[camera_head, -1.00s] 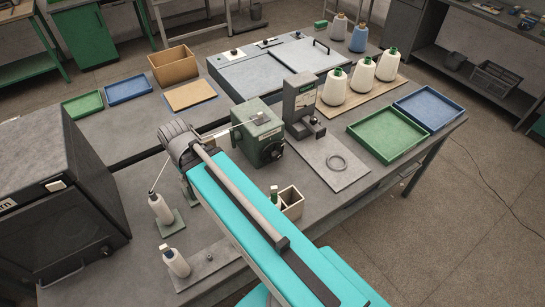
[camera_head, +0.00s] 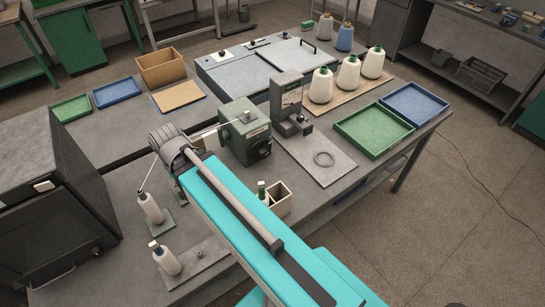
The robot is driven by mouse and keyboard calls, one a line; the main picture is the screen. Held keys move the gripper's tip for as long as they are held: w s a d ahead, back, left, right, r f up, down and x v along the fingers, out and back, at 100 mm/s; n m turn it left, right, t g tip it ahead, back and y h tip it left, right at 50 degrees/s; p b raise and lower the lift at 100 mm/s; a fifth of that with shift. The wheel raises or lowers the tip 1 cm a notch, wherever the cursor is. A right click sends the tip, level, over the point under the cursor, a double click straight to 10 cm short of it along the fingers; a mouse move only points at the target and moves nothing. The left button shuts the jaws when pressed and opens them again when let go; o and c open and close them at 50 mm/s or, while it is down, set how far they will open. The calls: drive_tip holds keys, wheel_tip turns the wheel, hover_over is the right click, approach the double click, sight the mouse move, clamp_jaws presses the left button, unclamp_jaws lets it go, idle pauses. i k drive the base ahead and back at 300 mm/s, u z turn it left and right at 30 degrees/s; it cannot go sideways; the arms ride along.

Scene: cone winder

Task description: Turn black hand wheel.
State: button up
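A green machine housing (camera_head: 236,138) stands near the middle of the bench. A small round black part, which looks like the black hand wheel (camera_head: 261,150), sits on its right-hand face. It is small in this view, so its turn angle cannot be told. My teal arm (camera_head: 240,232) crosses the foreground and hides part of the bench below the housing. My gripper is not visible.
A small divided box (camera_head: 279,198) is close in front. Green (camera_head: 373,131) and blue (camera_head: 414,102) trays are at right.

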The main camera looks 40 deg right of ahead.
sight(261, 152)
drive_tip(key=k, duration=1.8)
drive_tip(key=z, duration=1.35)
drive_tip(key=i, duration=1)
drive_tip(key=u, duration=0.05)
